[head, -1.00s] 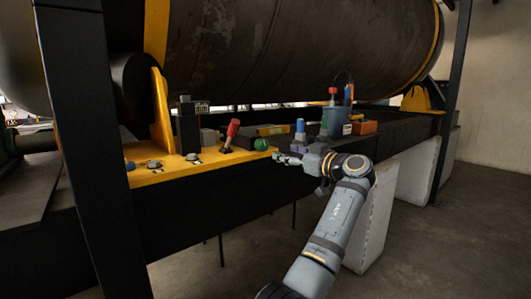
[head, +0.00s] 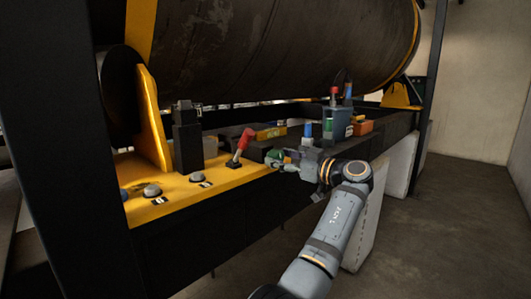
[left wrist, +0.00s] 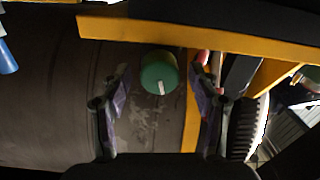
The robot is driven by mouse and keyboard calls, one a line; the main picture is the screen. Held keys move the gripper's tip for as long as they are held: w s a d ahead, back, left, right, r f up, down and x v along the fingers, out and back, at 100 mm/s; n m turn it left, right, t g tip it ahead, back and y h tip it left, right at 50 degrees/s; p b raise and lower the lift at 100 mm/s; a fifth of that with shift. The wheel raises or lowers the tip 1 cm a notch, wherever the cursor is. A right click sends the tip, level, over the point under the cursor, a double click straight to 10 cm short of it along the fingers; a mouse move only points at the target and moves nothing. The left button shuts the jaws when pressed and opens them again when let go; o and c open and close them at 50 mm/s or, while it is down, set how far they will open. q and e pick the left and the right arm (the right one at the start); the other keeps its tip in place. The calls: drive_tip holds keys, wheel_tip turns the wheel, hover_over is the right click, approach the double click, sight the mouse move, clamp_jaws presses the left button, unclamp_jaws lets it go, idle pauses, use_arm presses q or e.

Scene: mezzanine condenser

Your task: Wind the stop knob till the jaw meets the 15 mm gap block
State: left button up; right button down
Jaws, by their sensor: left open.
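The stop knob (left wrist: 158,70) is a round green knob with a white mark, showing ahead of my left gripper in the left wrist view. My left gripper (left wrist: 162,95) is open, with one finger on each side of the knob's line and nothing held. Contact with the knob cannot be told. In the head view the left gripper (head: 281,161) is right at the knob at the bench's front edge and partly hides it. A black upright block (head: 187,138) stands on the yellow plate, left of the knob. I cannot make out the jaw or the 15 mm gap block for certain.
A red-handled lever (head: 242,146) stands on the yellow plate (head: 172,204) just left of the gripper. A blue tool cup (head: 338,122) and an orange box (head: 363,127) are farther right. A large dark drum (head: 260,50) lies above the bench.

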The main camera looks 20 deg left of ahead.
use_arm(q)
drive_tip(key=shift+w+a, duration=0.1)
drive_tip(key=shift+a, duration=0.1)
drive_tip(key=shift+d+r, duration=0.1)
drive_tip(key=shift+d, duration=0.2)
drive_tip(key=shift+c, duration=0.7)
drive_tip(key=shift+a, duration=0.15)
drive_tip(key=c, duration=1)
drive_tip(key=shift+c, duration=0.2)
drive_tip(key=m, duration=0.4)
drive_tip(key=shift+m, duration=1.4)
